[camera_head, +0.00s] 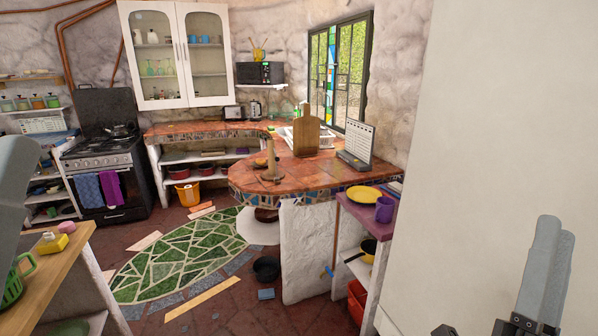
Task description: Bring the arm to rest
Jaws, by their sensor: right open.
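My right gripper (540,282) is at the lower right, in front of a large plain pale surface. It is open, and I see nothing between its fingers. Its lower part is cut off by the bottom edge. A grey part of my left arm (12,195) comes in at the left edge, and the left gripper itself is not in view. The mosaic counter (318,172) with its tiled orange top curves through the middle of the room, well away from my right gripper.
A pale wall or panel (497,120) fills the right side. A wooden worktop (40,275) is at lower left. A black bowl (266,268) lies on the floor.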

